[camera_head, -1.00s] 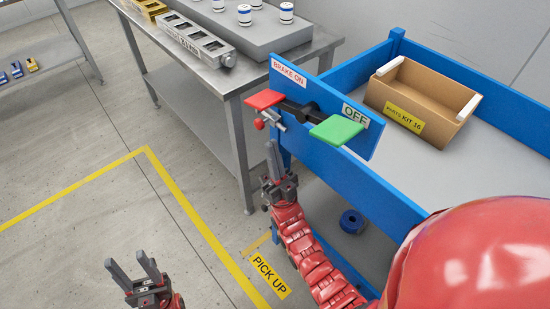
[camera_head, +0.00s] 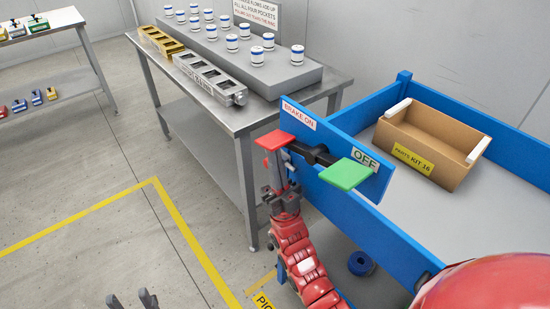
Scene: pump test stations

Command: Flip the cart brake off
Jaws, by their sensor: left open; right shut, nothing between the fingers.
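The brake on the blue cart has a black rocker bar (camera_head: 315,155) on a blue panel. A red pedal (camera_head: 274,140) is at its left end under the "BRAKE ON" label (camera_head: 299,114). A green pedal (camera_head: 345,174) is at its right end, in front of the "OFF" label (camera_head: 365,159). My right gripper (camera_head: 275,160) is shut and empty, pointing up just below the red pedal; I cannot tell whether it touches. My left gripper (camera_head: 131,300) is open and empty at the bottom edge, mostly cut off, well away from the cart.
The blue cart (camera_head: 395,235) carries a cardboard box (camera_head: 432,140) labelled "PARTS KIT 16". A steel table (camera_head: 240,117) behind holds a grey block (camera_head: 235,62) with several white-and-blue cylinders. A blue wheel (camera_head: 360,263) shows under the cart.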

